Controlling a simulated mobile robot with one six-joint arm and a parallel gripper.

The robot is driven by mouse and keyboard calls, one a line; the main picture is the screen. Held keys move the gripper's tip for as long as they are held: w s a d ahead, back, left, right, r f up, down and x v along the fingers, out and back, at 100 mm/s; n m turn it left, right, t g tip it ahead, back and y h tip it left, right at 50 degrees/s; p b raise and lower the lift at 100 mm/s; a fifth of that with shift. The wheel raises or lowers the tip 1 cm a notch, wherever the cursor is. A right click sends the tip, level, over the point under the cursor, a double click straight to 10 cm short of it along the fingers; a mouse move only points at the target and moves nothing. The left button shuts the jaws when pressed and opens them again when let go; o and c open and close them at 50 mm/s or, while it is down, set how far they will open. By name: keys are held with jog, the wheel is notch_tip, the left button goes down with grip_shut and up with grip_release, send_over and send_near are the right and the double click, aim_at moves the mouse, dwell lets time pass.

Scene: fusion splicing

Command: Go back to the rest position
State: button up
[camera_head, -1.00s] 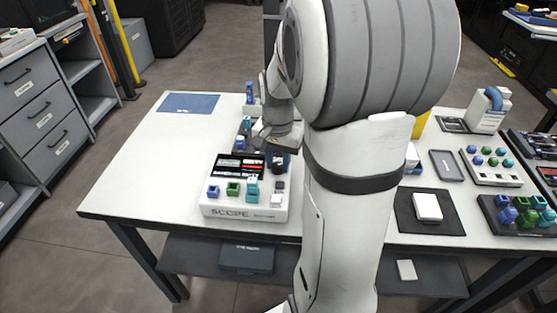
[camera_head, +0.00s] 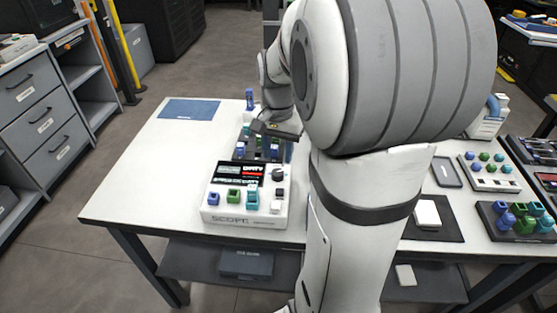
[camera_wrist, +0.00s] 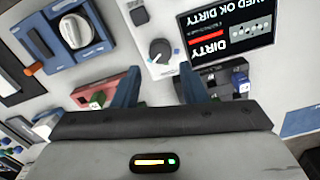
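My gripper (camera_wrist: 160,88) shows in the wrist view with its two blue fingers apart and nothing between them. It is over the white table, close to the scope (camera_wrist: 160,30), whose knob and dark screen reading "DIRTY" show there. In the head view the scope (camera_head: 245,218) is at the table's front left, with blue, green and teal pieces along its front.
A blue mat (camera_head: 188,109) lies at the back left of the white table (camera_head: 140,165). A blue device with a white knob (camera_wrist: 75,32) is near my gripper. A black tray of coloured pieces (camera_head: 515,235) is at the right. The table's left part is clear.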

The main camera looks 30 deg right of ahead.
jog(key=shift+r, duration=0.9)
